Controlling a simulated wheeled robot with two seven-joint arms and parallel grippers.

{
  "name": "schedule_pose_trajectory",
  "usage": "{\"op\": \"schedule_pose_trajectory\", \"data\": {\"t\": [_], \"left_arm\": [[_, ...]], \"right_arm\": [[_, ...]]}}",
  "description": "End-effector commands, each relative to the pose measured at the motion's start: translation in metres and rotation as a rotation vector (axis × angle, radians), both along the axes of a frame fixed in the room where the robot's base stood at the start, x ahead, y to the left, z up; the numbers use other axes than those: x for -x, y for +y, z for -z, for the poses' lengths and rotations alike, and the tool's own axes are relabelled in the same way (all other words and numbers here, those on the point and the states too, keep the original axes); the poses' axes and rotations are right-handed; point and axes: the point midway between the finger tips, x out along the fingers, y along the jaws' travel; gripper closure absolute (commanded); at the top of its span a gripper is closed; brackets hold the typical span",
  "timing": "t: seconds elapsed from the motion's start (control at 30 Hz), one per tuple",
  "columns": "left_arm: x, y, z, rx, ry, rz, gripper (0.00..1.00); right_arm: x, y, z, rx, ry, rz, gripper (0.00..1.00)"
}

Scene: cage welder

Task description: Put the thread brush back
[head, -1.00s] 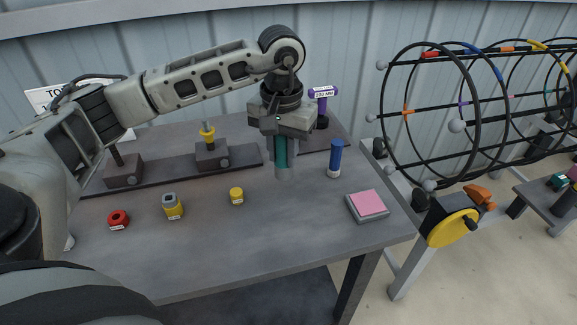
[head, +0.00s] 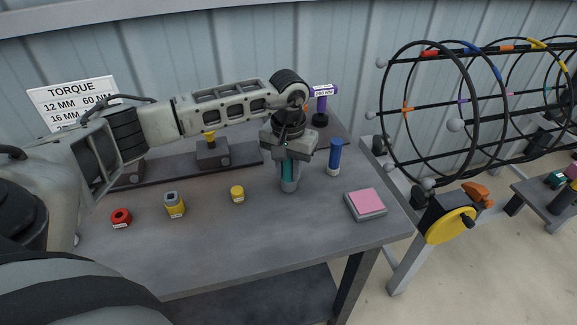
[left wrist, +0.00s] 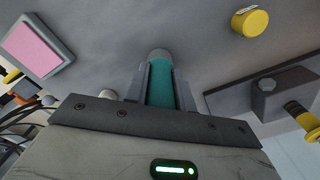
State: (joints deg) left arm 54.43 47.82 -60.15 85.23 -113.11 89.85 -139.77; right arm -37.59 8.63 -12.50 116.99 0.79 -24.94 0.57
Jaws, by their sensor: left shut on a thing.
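My left gripper (head: 289,180) is shut on a teal cylinder, which I take to be the thread brush (head: 288,170). It is upright between the fingers, over the table right of the middle. A grey round part (head: 289,186) shows at its lower end; I cannot tell whether this belongs to the brush or is a holder, nor whether it touches the table. In the left wrist view the teal body (left wrist: 160,88) lies between the two fingers, with the grey end (left wrist: 159,56) beyond. My right gripper is not in view.
A blue cylinder (head: 334,158) stands close right of the gripper. A pink pad (head: 366,202) lies near the right edge. The front table is clear.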

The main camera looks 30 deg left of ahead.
Motion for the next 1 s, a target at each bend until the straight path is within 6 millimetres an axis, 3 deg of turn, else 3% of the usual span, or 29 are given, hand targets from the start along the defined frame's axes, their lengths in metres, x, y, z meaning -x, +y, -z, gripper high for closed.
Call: {"op": "schedule_pose_trajectory", "data": {"t": [0.07,0.1,0.17,0.57,1.0], "left_arm": [[0.0,0.0,0.004,0.0,0.0,0.0,1.0],[0.0,0.0,0.002,0.0,0.0,0.0,0.64],[0.0,0.0,0.002,0.0,0.001,0.0,0.54],[0.0,0.0,-0.007,0.0,-0.002,0.0,0.54],[-0.001,0.0,-0.095,-0.001,-0.004,0.0,0.54]], "right_arm": [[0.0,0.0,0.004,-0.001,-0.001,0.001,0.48],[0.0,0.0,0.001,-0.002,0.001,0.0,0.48],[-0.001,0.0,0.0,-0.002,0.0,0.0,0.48],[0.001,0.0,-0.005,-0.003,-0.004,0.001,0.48],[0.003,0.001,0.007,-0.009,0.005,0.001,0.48]]}}
